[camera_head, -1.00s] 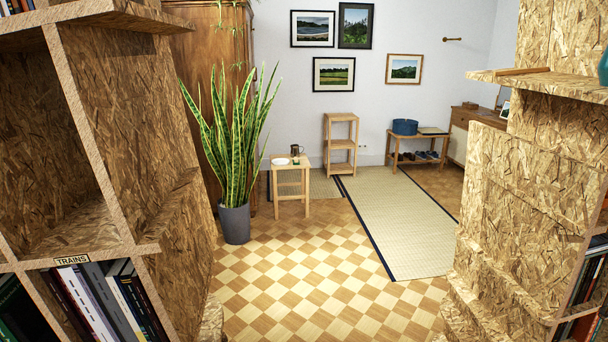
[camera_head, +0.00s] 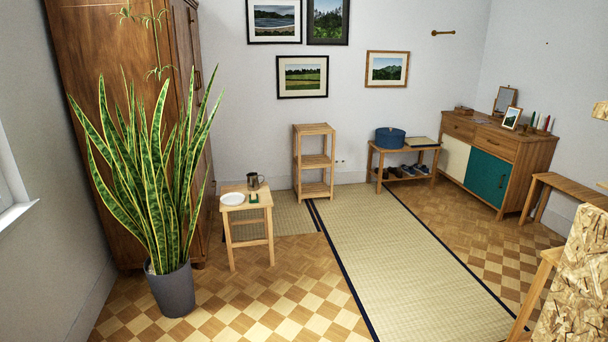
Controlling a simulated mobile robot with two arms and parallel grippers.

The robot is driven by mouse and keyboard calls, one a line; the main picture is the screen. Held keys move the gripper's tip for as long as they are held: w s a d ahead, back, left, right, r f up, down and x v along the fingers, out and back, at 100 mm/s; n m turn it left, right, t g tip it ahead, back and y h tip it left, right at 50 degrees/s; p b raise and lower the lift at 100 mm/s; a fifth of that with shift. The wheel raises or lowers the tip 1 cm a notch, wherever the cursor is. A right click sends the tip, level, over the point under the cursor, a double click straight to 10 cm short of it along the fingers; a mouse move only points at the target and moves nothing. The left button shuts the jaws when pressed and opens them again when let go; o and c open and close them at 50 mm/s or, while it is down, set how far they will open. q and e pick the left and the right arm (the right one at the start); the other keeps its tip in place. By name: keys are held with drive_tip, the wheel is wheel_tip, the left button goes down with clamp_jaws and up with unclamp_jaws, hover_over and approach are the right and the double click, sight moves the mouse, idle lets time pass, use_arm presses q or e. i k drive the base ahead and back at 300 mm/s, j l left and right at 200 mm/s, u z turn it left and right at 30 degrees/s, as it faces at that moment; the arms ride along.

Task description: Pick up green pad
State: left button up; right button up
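A small green item (camera_head: 254,198), likely the green pad, lies on top of a small light-wood stool (camera_head: 232,215) left of centre. It is too small to make out in detail. A white plate (camera_head: 232,199) lies to its left on the same stool. A metal mug (camera_head: 253,181) stands just behind it. Neither of my grippers shows in the head view.
A tall potted snake plant (camera_head: 172,290) stands left of the stool, before a wooden wardrobe (camera_head: 105,115). A shelf rack (camera_head: 314,163), a bench with a blue box (camera_head: 390,138) and a sideboard (camera_head: 488,145) line the back. Chipboard (camera_head: 575,285) edges the right. The checkered floor (camera_head: 265,312) is clear.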

sight(253, 198)
drive_tip(key=i, duration=2.4)
drive_tip(key=i+l+u, duration=0.1)
drive_tip(key=i+u, duration=0.35)
drive_tip(key=i+l+u, duration=0.4)
drive_tip(key=i, duration=0.2)
drive_tip(key=i+l+u, duration=0.45)
drive_tip(key=j, duration=0.1)
